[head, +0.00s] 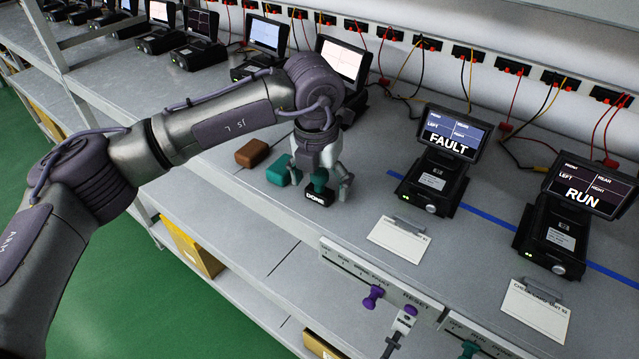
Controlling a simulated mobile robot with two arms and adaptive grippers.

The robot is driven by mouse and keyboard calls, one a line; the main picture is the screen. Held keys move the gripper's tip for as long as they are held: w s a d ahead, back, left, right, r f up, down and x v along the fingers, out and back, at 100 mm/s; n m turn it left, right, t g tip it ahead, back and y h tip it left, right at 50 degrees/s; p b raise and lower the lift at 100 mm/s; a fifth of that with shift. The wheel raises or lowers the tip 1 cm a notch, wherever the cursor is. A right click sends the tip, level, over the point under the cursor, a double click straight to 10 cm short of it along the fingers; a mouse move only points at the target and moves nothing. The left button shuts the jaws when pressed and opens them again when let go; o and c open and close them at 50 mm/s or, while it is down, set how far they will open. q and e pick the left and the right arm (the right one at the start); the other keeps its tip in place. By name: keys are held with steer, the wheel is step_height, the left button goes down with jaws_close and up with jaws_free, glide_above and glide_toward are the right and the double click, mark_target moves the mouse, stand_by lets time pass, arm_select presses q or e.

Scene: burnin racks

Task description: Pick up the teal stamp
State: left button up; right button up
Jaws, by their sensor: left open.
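The teal stamp (318,187) stands upright on the grey bench shelf. It has a teal handle and a black base with white lettering that seems to read "DONE". My left gripper (321,179) comes down over it from above, open, with a finger on either side of the handle. I cannot tell whether the fingers touch it. The gripper hides the top of the handle. A teal block (277,170) lies just left of the stamp, close to the left finger. My right gripper is not in view.
A brown block (252,153) lies farther left. To the right are a device showing FAULT (447,143) and one showing RUN (585,197), with white cards in front. A control panel with a purple knob (373,297) is on the front edge. Bench is clear around the stamp's right side.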

mark_target(318, 172)
arm_select(q)
steer(key=shift+s+r, duration=0.1)
steer(key=shift+s, duration=0.05)
steer(key=shift+c, duration=2.3)
steer(key=c, duration=0.8)
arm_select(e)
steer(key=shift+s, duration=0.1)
arm_select(q)
steer(key=shift+r+b, duration=0.6)
steer(key=shift+r, duration=0.1)
steer(key=shift+s+a+r+b, duration=0.1)
steer(key=shift+r+b, duration=0.3)
steer(key=shift+r, duration=0.05)
steer(key=shift+s+a+r+b, duration=0.1)
steer(key=shift+r+b, duration=0.25)
steer(key=shift+r, duration=0.05)
steer(key=shift+s+a+r+b, duration=0.1)
steer(key=shift+s+a+b, duration=0.85)
steer(key=shift+s+a, duration=1.1)
steer(key=shift+s+a+r+b, duration=0.1)
steer(key=shift+s+a+b, duration=1.05)
steer(key=shift+s, duration=1.5)
steer(key=shift+s+a+b, duration=0.75)
steer(key=shift+s+a, duration=1.15)
steer(key=shift+s, duration=0.45)
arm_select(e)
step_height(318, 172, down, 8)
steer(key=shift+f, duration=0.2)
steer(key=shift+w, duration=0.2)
